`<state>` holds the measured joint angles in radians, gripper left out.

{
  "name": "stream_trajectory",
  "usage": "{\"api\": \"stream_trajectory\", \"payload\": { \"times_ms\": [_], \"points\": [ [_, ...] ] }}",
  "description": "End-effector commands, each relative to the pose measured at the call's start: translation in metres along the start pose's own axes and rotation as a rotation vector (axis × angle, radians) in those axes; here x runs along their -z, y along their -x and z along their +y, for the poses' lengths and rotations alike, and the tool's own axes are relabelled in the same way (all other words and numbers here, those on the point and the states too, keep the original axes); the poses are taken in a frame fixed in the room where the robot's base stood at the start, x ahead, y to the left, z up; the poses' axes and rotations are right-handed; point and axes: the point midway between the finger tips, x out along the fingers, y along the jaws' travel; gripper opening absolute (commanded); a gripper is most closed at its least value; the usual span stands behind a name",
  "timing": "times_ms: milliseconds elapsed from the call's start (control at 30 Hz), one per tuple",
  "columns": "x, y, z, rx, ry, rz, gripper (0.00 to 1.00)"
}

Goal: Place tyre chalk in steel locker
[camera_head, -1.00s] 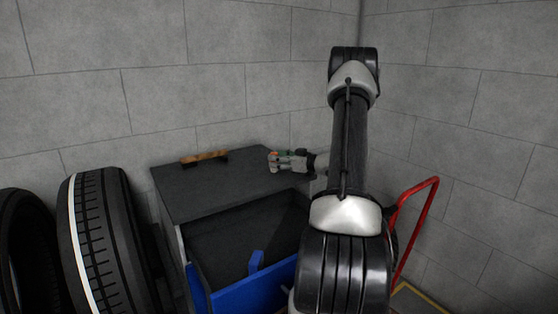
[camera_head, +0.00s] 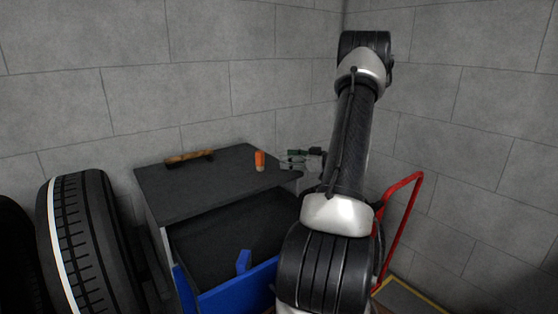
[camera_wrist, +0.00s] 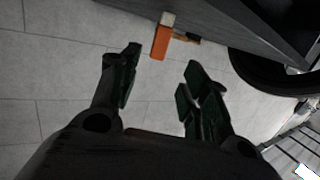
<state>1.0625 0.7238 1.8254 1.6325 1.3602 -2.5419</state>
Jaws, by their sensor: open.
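The tyre chalk, an orange stick with a pale lower end (camera_head: 260,161), stands upright on the dark top of a grey cabinet (camera_head: 215,181). It also shows in the wrist view (camera_wrist: 160,40), ahead of the fingers. The cabinet has an open blue-fronted drawer (camera_head: 240,288) below its top; I take this cabinet for the steel locker, but no label confirms it. My gripper (camera_head: 287,160) is open and empty, just right of the chalk and apart from it. In the wrist view my gripper's fingers (camera_wrist: 163,83) are spread with a clear gap between them.
A brown wooden-handled tool (camera_head: 190,157) lies at the back left of the cabinet top. Tyres (camera_head: 88,245) stand to the left. A red tubular handle (camera_head: 405,225) rises at the right. Grey block walls close off the corner behind. The middle of the cabinet top is bare.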

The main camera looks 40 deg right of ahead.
Motion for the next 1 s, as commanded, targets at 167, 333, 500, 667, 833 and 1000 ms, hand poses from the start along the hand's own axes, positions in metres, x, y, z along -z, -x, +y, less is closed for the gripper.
{"api": "stream_trajectory", "payload": {
  "times_ms": [167,333,500,667,833,1000],
  "points": [
    [0.018,-0.005,-0.031,0.080,-0.040,-0.044,0.46],
    [0.063,-0.021,-0.145,0.316,-0.188,-0.280,0.46],
    [0.090,0.008,-0.266,0.427,-0.303,-0.658,0.46],
    [0.099,0.064,-0.337,0.331,-0.315,-0.969,0.46],
    [0.104,0.124,-0.366,0.082,-0.263,-1.135,0.46],
    [0.111,0.160,-0.365,-0.151,-0.222,-1.112,0.46]
  ]
}}
